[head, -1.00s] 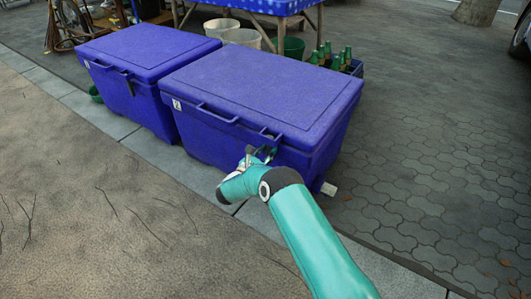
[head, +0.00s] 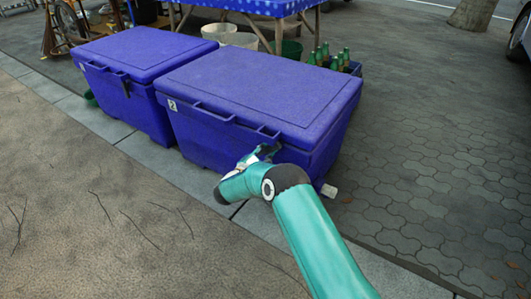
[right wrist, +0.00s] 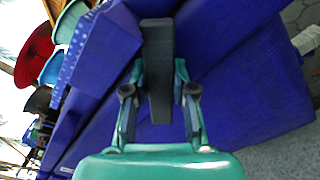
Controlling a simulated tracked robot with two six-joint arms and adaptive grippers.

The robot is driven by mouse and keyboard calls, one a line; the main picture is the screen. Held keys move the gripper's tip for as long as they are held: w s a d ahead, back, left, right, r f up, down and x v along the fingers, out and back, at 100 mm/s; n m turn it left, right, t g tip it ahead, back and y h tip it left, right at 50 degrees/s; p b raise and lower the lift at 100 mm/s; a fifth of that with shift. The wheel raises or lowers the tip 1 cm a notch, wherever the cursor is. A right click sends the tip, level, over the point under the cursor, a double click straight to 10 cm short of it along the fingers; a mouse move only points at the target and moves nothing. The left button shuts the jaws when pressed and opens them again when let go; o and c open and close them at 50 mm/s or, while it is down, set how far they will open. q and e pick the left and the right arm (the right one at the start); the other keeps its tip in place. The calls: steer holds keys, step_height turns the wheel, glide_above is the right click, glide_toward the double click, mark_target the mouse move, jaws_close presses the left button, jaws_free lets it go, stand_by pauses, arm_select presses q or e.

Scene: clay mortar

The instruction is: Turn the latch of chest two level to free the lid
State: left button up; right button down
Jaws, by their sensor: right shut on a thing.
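Chest two (head: 255,95) is the nearer blue chest, with a "2" label on its front left; its lid (head: 270,75) is down. Its latch (right wrist: 158,60), a dark flat bar, lies between the fingers of my right gripper (right wrist: 158,95) in the right wrist view. There the bar runs at a slant to the chest's edges. In the head view my right gripper (head: 268,152) is at the right part of the chest's front, just under the lid rim, and mostly hides the latch. My left gripper is out of view.
Another blue chest (head: 135,62) stands just to the left, its dark latch (head: 126,85) hanging down. A white spout (head: 329,191) sticks out low at chest two's right corner. Green bottles (head: 335,58) and buckets (head: 238,40) stand behind. The paving to the right is clear.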

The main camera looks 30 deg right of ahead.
steer(key=m, duration=0.4)
steer(key=shift+s+d+f+m, duration=0.25)
steer(key=shift+s+f+m, duration=0.05)
steer(key=shift+f+m, duration=0.15)
steer(key=shift+m, duration=1.75)
steer(key=shift+a, duration=0.1)
steer(key=c, duration=0.9)
jaws_free()
steer(key=shift+w, duration=0.1)
steer(key=shift+a, duration=0.1)
